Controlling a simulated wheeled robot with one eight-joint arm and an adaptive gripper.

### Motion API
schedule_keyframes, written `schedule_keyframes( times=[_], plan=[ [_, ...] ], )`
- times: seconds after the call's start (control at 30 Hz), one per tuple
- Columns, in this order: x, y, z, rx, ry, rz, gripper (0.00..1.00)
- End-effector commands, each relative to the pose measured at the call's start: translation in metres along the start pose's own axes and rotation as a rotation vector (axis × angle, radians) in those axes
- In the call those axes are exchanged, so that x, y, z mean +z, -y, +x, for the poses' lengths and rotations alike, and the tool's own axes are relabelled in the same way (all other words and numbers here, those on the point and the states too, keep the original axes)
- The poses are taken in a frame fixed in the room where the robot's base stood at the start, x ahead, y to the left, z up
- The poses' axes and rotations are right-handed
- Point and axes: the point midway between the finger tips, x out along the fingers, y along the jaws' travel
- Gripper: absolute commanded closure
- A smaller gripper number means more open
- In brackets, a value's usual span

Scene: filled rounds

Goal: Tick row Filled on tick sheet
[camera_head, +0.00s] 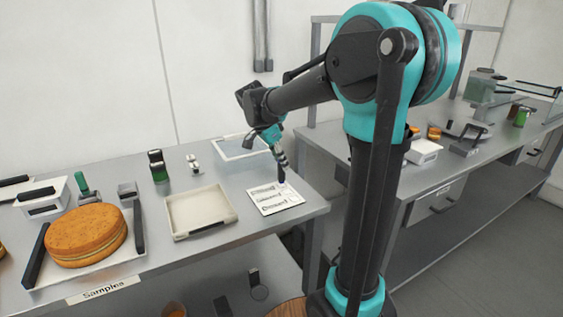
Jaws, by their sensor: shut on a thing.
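The tick sheet (267,209) is a small white sheet with several printed rows, lying near the right end of the left bench. The row words are too small to read surely, and I cannot tell whether any box bears a mark. My gripper (280,158) is above the sheet's far right part, pointing down. It is shut on a slim dark pen (282,175), held roughly upright with its tip at or just over the sheet's upper right. I cannot tell whether the tip touches.
An empty beige tray (222,229) stands just left of the sheet, with a clear-walled tray (230,153) behind. A round cake (85,238) sits on a board further left. A second bench (445,166) with equipment stands at right.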

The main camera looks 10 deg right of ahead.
Motion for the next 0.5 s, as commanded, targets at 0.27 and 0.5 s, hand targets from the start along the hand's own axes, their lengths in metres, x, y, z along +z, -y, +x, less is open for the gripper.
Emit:
schedule_keyframes(
  times=[0.27, 0.5],
  plan=[
    [0.0010, 0.0003, 0.0025, 0.000, 0.000, 0.000, 1.00],
    [0.0020, 0.0003, 0.0050, 0.000, 0.000, 0.000, 1.00]
  ],
)
